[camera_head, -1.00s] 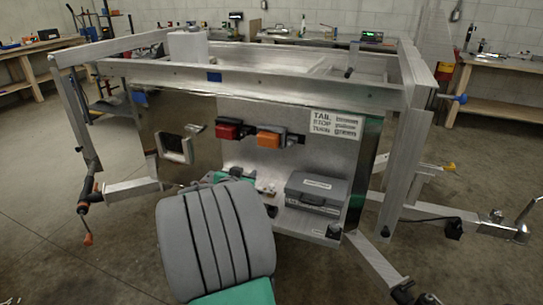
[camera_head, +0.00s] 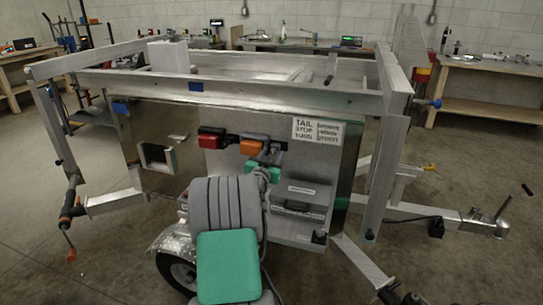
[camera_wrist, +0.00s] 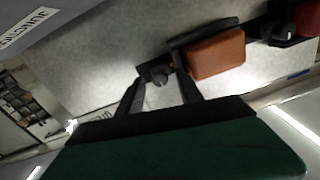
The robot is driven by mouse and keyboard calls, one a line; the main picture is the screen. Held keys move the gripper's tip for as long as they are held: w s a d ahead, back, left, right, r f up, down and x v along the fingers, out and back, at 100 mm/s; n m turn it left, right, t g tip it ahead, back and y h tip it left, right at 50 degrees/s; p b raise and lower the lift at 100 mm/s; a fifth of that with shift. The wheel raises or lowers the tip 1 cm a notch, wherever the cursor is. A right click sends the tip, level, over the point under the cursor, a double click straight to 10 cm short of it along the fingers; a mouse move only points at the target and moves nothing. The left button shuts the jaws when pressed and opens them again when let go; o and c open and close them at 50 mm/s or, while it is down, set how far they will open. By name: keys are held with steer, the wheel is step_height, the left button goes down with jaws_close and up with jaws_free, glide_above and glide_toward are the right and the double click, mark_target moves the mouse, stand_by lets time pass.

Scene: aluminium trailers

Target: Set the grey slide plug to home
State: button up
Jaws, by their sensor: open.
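A small dark grey block with a round knob, which looks like the slide plug (camera_wrist: 160,79), shows in the wrist view beside the orange lamp (camera_wrist: 217,54). In the head view a grey piece (camera_head: 279,146) sits just right of the orange lamp (camera_head: 250,147) on the trailer panel. My gripper (camera_wrist: 160,68) is open, with one dark finger on each side of the knob in the wrist view. I cannot tell whether the fingers touch it. In the head view my gripper (camera_head: 266,168) is just below the lamp, partly hidden by my arm.
The red lamp (camera_head: 212,138) is left of the orange one. A grey junction box (camera_head: 300,197) stands out from the panel at lower right. The sign (camera_head: 317,130) is above. The trailer's metal frame (camera_head: 235,92) surrounds the panel.

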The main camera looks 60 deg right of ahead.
jaws_close()
stand_by(1.3)
